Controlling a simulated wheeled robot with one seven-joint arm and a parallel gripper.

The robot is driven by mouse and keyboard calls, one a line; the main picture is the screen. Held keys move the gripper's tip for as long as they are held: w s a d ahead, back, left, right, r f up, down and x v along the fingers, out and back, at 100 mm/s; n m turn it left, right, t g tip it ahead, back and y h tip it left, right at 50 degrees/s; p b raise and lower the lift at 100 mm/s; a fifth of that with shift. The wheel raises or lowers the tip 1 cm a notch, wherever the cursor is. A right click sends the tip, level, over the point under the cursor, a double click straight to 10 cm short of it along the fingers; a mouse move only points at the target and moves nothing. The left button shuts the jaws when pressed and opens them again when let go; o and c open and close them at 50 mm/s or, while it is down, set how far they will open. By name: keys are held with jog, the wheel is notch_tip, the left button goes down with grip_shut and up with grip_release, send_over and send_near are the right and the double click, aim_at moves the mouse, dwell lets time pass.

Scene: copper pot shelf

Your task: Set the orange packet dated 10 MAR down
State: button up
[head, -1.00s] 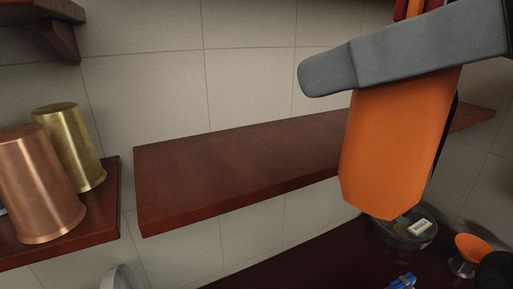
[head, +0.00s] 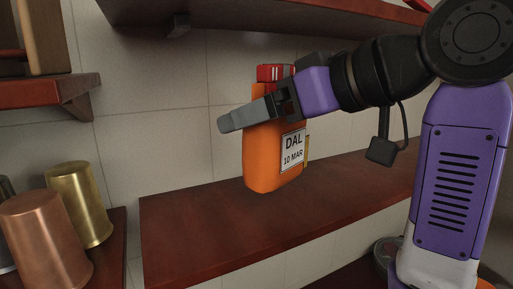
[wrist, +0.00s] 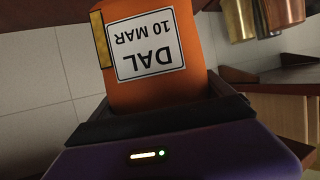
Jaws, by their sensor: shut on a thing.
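The orange packet (head: 262,160) has a white label reading DAL, 10 MAR, and a red top. My gripper (head: 250,115) is shut on its upper part and holds it nearly upright. In the head view the packet is in front of or over the dark red wooden shelf (head: 210,230); I cannot tell whether its bottom touches the board. In the wrist view the packet (wrist: 195,80) fills the space between the fingers, and its label appears upside down.
A copper pot (head: 45,240) and a brass pot (head: 80,205) stand on a separate shelf at left. Another shelf (head: 270,18) runs above. The visible top of the shelf around the packet is bare. A bowl (head: 385,255) sits below at right.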

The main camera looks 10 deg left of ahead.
jog(key=f+p, duration=0.1)
jog(key=f, duration=0.1)
jog(key=w+f+p, duration=0.1)
jog(key=f, duration=0.1)
jog(key=a+f, duration=0.1)
jog(key=f, duration=0.1)
jog(key=shift+w+f+p, duration=0.2)
jog(key=shift+f+p, duration=0.15)
jog(key=shift+p, duration=0.05)
jog(key=shift+f, duration=0.1)
jog(key=shift+f, duration=0.2)
jog(key=o, duration=1.6)
jog(key=shift+r, duration=0.1)
